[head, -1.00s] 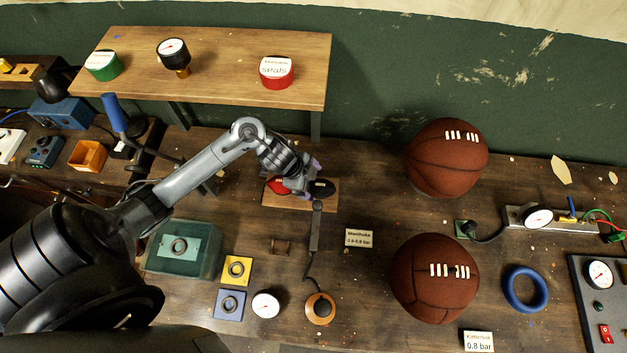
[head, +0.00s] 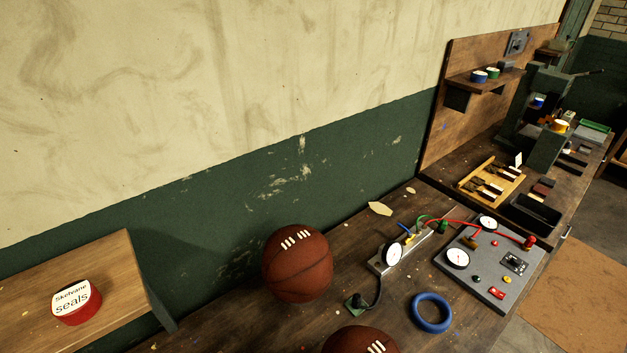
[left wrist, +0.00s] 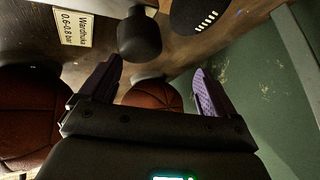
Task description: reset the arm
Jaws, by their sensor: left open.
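My left gripper (left wrist: 158,82) shows in the left wrist view with its two purple fingers spread apart and nothing between their tips. A brown leather ball (left wrist: 150,96) is visible beyond the gap between the fingers, and a second ball (left wrist: 30,115) is at the left edge. In the head view one ball (head: 297,263) with white laces sits on the bench near the green wall, and the other (head: 360,341) is cut off by the bottom edge. Neither arm is in the head view.
A black knob-like part (left wrist: 139,36) and a label card (left wrist: 73,27) appear beyond the fingers. The head view shows a blue ring (head: 431,312), a gauge panel (head: 490,262), a gauge bar (head: 398,252), a tool tray (head: 490,182), and a red seals tin (head: 76,302) on a raised shelf.

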